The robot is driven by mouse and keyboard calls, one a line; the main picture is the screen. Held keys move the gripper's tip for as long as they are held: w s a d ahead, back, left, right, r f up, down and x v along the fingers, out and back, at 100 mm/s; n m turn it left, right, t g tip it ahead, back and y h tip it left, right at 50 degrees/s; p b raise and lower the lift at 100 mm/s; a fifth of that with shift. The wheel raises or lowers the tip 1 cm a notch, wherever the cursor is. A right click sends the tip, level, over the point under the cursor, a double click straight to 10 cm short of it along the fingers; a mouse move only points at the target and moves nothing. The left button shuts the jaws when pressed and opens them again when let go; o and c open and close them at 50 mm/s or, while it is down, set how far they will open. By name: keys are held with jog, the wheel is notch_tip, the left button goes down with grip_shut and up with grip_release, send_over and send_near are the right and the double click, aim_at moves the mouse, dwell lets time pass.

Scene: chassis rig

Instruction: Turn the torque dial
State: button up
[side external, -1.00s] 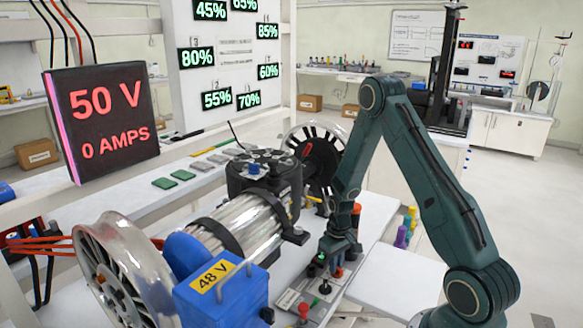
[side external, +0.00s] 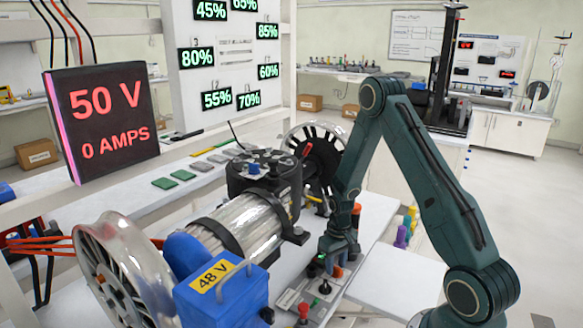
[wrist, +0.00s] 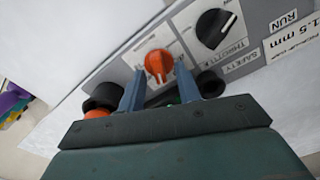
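Black round knobs (wrist: 107,96) lie close by the fingers. The motor rig (side external: 235,230) is left of my gripper. A display (side external: 102,122) reads 50 V, 0 AMPS.

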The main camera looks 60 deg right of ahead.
aim_at(335, 267)
jog(key=shift+r, duration=0.1)
notch_tip(335, 267, up, 14)
dwell(0.9)
jog(key=shift+a, duration=0.1)
jog(key=s+a+r+n+t, duration=0.2)
jog(key=s+a+r+t, duration=0.15)
jog(key=a+r, duration=0.95)
jog(key=s+a+r+n+t, duration=0.2)
jog(key=s+a+r, duration=0.5)
jog(key=s, duration=0.4)
jog(key=shift+s+a+n, duration=0.25)
jog(key=shift+a+n, duration=0.05)
